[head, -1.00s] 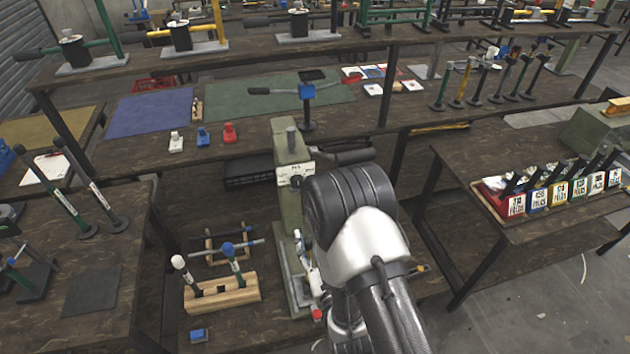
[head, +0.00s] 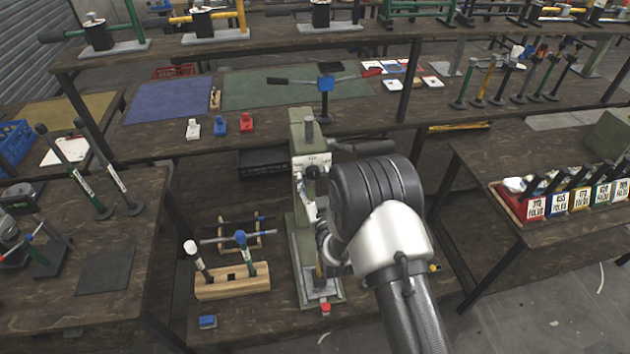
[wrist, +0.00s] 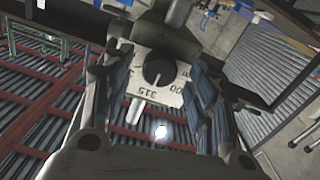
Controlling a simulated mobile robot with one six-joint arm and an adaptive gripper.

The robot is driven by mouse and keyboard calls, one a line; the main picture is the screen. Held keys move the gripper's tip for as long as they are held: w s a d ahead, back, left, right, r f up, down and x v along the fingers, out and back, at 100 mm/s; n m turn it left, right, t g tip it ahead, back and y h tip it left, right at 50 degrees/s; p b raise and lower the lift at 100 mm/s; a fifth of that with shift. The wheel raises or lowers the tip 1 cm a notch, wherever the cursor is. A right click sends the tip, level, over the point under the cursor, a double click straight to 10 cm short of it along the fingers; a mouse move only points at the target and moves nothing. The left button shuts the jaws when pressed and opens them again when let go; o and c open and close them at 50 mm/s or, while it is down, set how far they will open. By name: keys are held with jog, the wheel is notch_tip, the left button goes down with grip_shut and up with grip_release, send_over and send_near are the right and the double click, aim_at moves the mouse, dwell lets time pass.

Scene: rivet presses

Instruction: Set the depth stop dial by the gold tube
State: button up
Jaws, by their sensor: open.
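The depth stop dial (wrist: 160,72) is a round black knob on a pale plate with printed numbers, "315" among them, in the wrist view. It also shows in the head view (head: 311,172) on the front of a green press (head: 302,232). My gripper (wrist: 158,66) is open and empty, with one finger on each side of the dial in the picture; I cannot tell whether they touch it. In the head view it is largely hidden by my arm. A yellow-gold upright tube (head: 491,80) stands in the back-right row. Another yellow tube (head: 200,17) lies across a fixture on the upper shelf.
A wooden block (head: 232,284) with upright tools stands left of the press. A blue block (head: 208,321) lies in front of it. A tray of numbered, labelled bins (head: 527,207) is on the right table. Red, blue and white pieces sit on the bench behind.

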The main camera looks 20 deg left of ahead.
jog(key=shift+w+a, duration=0.15)
jog(key=shift+w, duration=0.15)
jog(key=shift+c, duration=0.4)
jog(key=c, duration=1)
jog(key=shift+n+b, duration=0.3)
jog(key=shift+b, duration=0.1)
jog(key=n+b, duration=0.3)
jog(key=shift+f, duration=0.15)
jog(key=n+b, duration=0.2)
jog(key=shift+n, duration=0.3)
jog(key=n+b, duration=0.4)
jog(key=n, duration=0.1)
jog(key=shift+b, duration=0.3)
jog(key=shift+r+n, duration=0.2)
jog(key=shift+n, duration=0.1)
